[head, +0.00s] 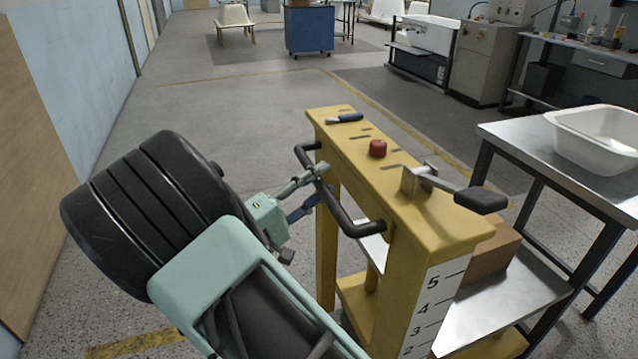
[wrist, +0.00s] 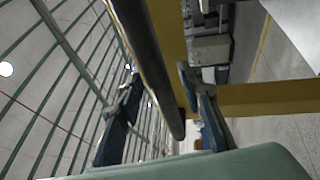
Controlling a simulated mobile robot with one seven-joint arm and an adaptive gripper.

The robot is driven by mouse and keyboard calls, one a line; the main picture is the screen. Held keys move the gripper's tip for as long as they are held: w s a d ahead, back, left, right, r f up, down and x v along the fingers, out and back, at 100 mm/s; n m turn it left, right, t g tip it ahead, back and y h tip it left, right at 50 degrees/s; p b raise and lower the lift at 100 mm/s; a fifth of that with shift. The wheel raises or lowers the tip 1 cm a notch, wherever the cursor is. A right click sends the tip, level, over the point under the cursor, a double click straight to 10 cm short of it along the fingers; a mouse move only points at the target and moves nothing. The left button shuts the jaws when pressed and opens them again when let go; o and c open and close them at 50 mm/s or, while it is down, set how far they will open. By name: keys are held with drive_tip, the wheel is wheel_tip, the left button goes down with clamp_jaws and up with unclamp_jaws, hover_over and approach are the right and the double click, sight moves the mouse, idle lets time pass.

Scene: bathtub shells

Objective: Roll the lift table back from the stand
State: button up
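The lift table (head: 345,150) is yellow, with a numbered scale on its near leg, a red button and a black-handled lever on top. Its dark push bar (head: 343,215) runs along the left side. My gripper (head: 322,182) is at this bar, coming from the left. In the wrist view the bar (wrist: 150,60) passes between the two fingers of my gripper (wrist: 158,82). The fingers look spread wider than the bar; contact is unclear. The metal-topped stand (head: 520,145) is to the right, with a white tub shell (head: 600,135) on it.
A brown box (head: 492,255) is on the right. A wall (head: 60,70) borders the left. Grey floor (head: 230,115) is open behind and left of the lift table. A blue cabinet (head: 308,30) stands far back.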

clamp_jaws()
drive_tip(key=shift+a, duration=0.1)
idle(0.3)
